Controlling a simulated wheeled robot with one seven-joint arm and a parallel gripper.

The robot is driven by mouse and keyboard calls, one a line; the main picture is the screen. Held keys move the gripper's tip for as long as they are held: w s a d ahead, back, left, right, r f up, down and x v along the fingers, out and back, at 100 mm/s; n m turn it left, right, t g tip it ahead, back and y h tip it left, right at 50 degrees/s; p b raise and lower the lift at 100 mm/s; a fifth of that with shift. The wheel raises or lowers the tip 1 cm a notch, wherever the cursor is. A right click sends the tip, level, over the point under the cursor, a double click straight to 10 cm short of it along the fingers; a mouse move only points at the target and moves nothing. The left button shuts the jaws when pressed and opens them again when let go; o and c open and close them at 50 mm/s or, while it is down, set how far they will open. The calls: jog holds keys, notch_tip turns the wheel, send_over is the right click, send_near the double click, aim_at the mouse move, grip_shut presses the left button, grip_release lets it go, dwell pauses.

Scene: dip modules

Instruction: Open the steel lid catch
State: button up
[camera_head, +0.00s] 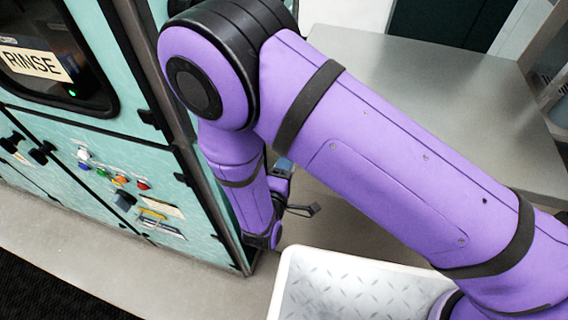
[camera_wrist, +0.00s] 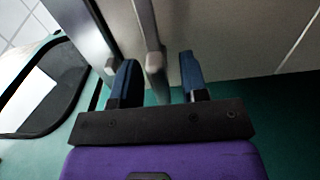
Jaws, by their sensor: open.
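In the wrist view, a grey metal lever (camera_wrist: 153,62), which looks like the steel lid catch, comes down from the top edge and ends in a rounded tip. My gripper (camera_wrist: 160,72) is open, with one dark blue finger on each side of the lever. I cannot tell whether either finger touches it. In the head view my purple arm hides the catch and most of my gripper. Only small dark and blue parts of the gripper show beside the arm's lower end, close to the right edge of the teal machine (camera_head: 100,165).
The machine has a dark window with a RINSE label (camera_head: 34,63) and several coloured knobs. A pale tray with a patterned floor (camera_head: 345,290) lies below my arm. A grey worktop (camera_head: 450,90) spreads behind it.

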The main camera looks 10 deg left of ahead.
grip_shut()
jog(key=shift+n, duration=1.2)
grip_release()
jog(key=shift+s, duration=0.1)
